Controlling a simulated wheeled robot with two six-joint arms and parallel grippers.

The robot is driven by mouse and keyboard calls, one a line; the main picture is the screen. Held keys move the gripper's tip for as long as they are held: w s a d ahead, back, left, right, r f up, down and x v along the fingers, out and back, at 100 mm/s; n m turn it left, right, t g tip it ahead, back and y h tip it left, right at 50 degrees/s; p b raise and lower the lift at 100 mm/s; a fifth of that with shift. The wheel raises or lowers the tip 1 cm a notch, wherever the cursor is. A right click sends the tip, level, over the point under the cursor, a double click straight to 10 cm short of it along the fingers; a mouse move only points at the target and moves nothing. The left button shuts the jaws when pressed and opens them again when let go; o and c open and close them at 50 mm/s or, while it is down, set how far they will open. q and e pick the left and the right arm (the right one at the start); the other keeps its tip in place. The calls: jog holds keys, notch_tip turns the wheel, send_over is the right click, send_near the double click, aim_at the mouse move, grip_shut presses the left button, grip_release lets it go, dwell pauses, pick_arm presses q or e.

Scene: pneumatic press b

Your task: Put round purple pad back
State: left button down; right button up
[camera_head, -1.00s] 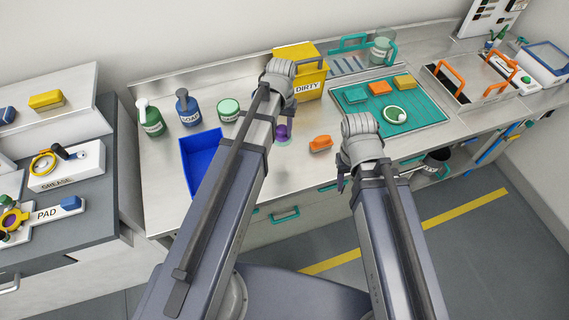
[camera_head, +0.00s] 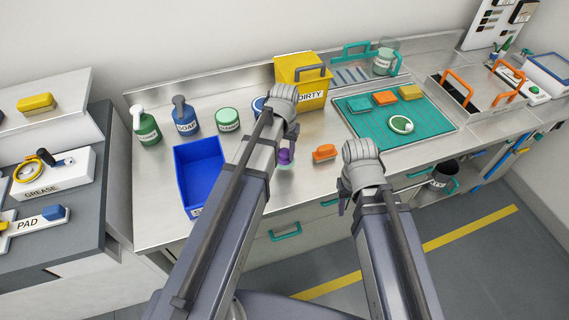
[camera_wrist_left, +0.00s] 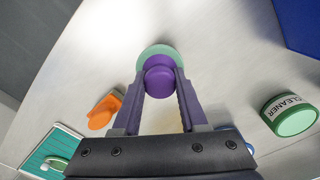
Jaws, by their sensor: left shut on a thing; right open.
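The round purple pad (camera_head: 285,156) has a purple knob on top and a pale green disc below, in the head view over the front part of the steel bench. My left gripper (camera_wrist_left: 158,82) is shut on its knob in the left wrist view, one finger on each side. I cannot tell whether the disc touches the bench. The white holder marked PAD (camera_head: 28,224) is at the far left of the head view, partly cut off, with a blue block (camera_head: 54,213) on it. My right gripper (camera_head: 343,198) is open and empty at the bench's front edge.
A blue bin (camera_head: 200,165) stands left of my left arm. Soap (camera_head: 184,116) and cleaner (camera_head: 228,120) containers stand behind it. An orange block (camera_head: 325,152) lies right of the pad. The white GREASE box (camera_head: 52,178) is on the left cabinet, across a gap.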

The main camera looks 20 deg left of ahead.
aim_at(284, 160)
pick_arm(q)
jog(key=shift+f+b, duration=1.8)
jog(key=shift+b, duration=0.05)
jog(key=shift+f, duration=0.2)
jog(key=shift+c, duration=2.2)
grip_release()
jog(key=shift+r, duration=0.1)
notch_tip(284, 160, up, 12)
jog(key=p, duration=1.2)
jog(key=shift+r, duration=0.15)
jog(key=s+d+m+y, duration=0.1)
jog(key=s+d+m, duration=0.2)
jog(key=s+d, duration=0.7)
jog(key=s, duration=0.4)
jog(key=shift+s+d, duration=0.15)
jog(key=shift+d, duration=0.1)
